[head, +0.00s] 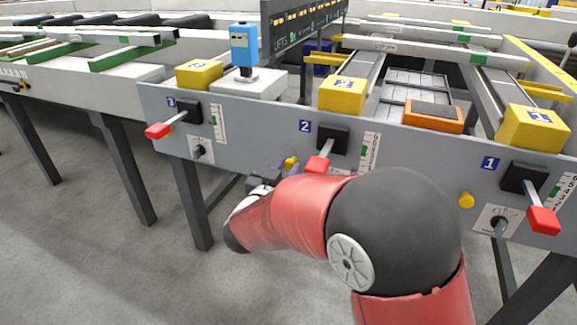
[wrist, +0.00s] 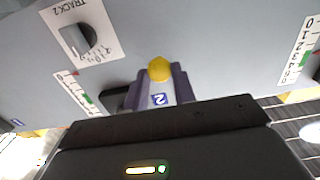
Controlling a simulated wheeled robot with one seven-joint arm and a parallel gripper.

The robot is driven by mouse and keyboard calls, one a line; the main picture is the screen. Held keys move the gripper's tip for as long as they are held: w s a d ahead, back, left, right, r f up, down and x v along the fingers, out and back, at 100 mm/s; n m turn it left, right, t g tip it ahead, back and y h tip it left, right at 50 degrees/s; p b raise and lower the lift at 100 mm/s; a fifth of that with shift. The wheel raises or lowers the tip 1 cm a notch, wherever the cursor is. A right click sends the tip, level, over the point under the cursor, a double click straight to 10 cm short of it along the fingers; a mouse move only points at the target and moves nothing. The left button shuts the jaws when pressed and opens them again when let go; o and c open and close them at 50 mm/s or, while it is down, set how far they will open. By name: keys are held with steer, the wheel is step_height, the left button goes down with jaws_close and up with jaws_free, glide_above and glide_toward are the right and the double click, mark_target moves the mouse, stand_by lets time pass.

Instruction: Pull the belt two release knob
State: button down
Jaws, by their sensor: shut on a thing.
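The belt two release knob is a small yellow knob (head: 291,162) on the grey front panel, below the blue "2" plate (head: 305,126). In the wrist view the yellow knob (wrist: 159,69) sits between the tips of the purple fingers of my gripper (wrist: 160,78). My gripper (head: 285,168) is shut on the knob, with the knob's end showing between the fingers. The knob's stem is hidden. The "2" plate (wrist: 159,99) shows between the fingers in the wrist view.
A red-handled lever (head: 318,164) stands out just right of the knob, close to my arm. Another red lever (head: 543,219) and yellow knob (head: 466,200) belong to panel section 1. A TRACK 2 dial (wrist: 76,40) is near my gripper. Open floor lies in front at left.

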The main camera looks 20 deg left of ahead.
steer(key=c, duration=1.1)
jaws_free()
steer(key=shift+s, duration=0.15)
steer(key=shift+c, duration=0.2)
steer(key=s, duration=0.7)
steer(key=shift+s+a, duration=0.35)
steer(key=shift+s, duration=0.05)
